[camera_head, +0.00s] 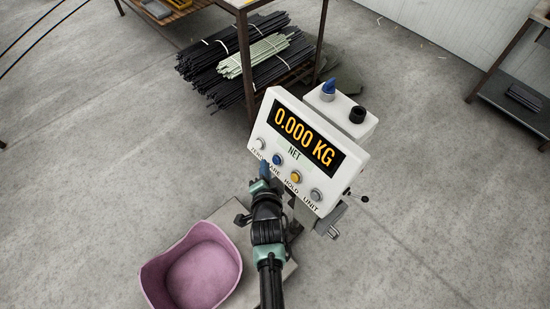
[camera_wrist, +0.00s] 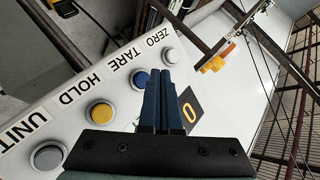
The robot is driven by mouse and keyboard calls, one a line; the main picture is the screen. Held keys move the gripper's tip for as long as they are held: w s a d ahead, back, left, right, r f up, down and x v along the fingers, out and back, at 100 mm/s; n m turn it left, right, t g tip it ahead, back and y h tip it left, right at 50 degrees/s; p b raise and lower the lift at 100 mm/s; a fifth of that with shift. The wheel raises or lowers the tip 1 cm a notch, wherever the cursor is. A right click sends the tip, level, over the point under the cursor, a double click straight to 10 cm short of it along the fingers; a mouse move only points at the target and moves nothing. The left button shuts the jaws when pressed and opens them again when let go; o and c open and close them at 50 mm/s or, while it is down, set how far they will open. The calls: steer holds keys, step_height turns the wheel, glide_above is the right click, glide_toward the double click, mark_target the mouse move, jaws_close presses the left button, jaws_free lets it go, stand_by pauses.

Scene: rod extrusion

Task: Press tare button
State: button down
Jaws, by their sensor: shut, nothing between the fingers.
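The white scale display (camera_head: 338,190) reads 0.000 KG with NET below it. Its row of buttons includes the blue tare button (camera_head: 277,159), which also shows in the wrist view (camera_wrist: 140,78) partly behind my fingers. My gripper (camera_head: 265,168) is shut and empty, its blue fingers close together in front of the panel. In the wrist view its fingertips (camera_wrist: 159,72) overlap the panel between the blue tare button and the grey zero button (camera_wrist: 168,56). I cannot tell whether they touch the panel. The yellow hold button (camera_wrist: 101,114) and grey unit button (camera_wrist: 47,158) lie to the left.
A pink bin (camera_head: 160,280) stands on the scale platform (camera_head: 228,212) below the display. A white box (camera_head: 350,120) with a blue knob and a black knob is behind the display. A rack (camera_head: 246,60) with bundled rods stands at the back. The floor around is mostly clear.

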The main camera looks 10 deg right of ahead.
steer(key=s+a+r, duration=0.1)
steer(key=s+a, duration=0.1)
steer(key=a, duration=0.1)
steer(key=shift+r+b, duration=0.35)
steer(key=shift+r, duration=0.05)
steer(key=shift+d, duration=0.1)
stand_by(0.4)
steer(key=w+r+n+t, duration=0.2)
steer(key=w+r+t, duration=0.1)
steer(key=r, duration=1.6)
steer(key=w+r+n+t, duration=0.2)
steer(key=w+r+t, duration=0.2)
steer(key=r, duration=1.4)
steer(key=s+r+n+t, duration=0.2)
steer(key=s+r, duration=0.4)
steer(key=r, duration=0.4)
steer(key=s+r+n+t, duration=0.3)
steer(key=s+r, duration=0.4)
steer(key=r, duration=0.4)
steer(key=s+r+n+t, duration=0.2)
steer(key=s+r, duration=0.5)
steer(key=r, duration=0.3)
steer(key=shift+d+r+n+y, duration=0.25)
steer(key=shift+r+n+y, duration=0.05)
steer(key=shift+r+n, duration=0.1)
